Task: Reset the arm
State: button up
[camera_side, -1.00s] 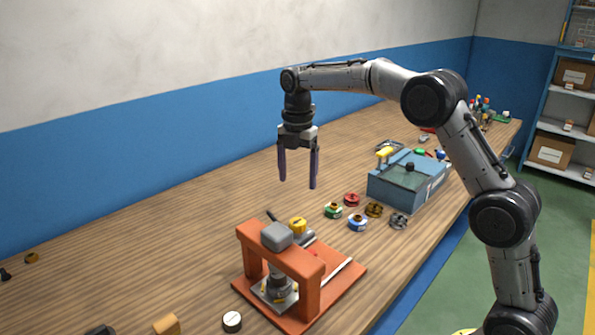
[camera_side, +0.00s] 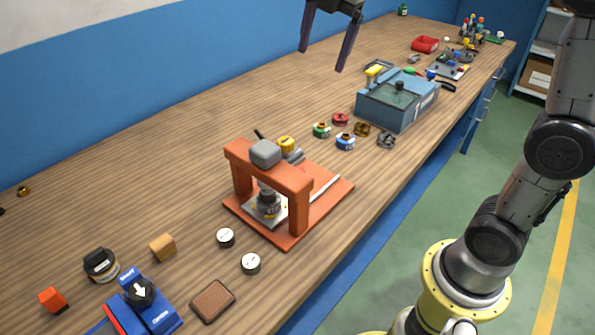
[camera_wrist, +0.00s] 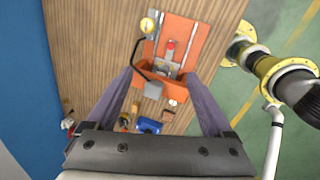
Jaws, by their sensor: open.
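My gripper (camera_side: 326,42) is open and empty, high above the wooden bench (camera_side: 180,150), at the top edge of the side view. Its two long purple fingers point down and stand well apart. In the wrist view, my gripper (camera_wrist: 162,85) frames an orange press (camera_wrist: 182,72) that lies below and beyond the fingers. Most of my arm is in the side view, but its upper part is cut off by the frame. Nothing touches the fingers.
The orange press (camera_side: 293,178) stands at the bench middle. Several coloured rings, among them a red one (camera_side: 340,119), lie by a blue-grey box (camera_side: 397,103). A blue device (camera_side: 146,303) and a brown pad (camera_side: 213,300) are in front. A blue wall (camera_side: 100,90) is behind.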

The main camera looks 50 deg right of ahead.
jog(key=s+m+t, duration=0.1)
jog(key=s+m, duration=0.2)
jog(key=s, duration=0.5)
jog(key=s+a+f+m+t, duration=0.1)
jog(key=s+f+m, duration=1)
jog(key=s+m, duration=0.3)
jog(key=shift+a+f+m+t, duration=0.3)
jog(key=shift+f+m, duration=0.05)
jog(key=shift+m, duration=0.95)
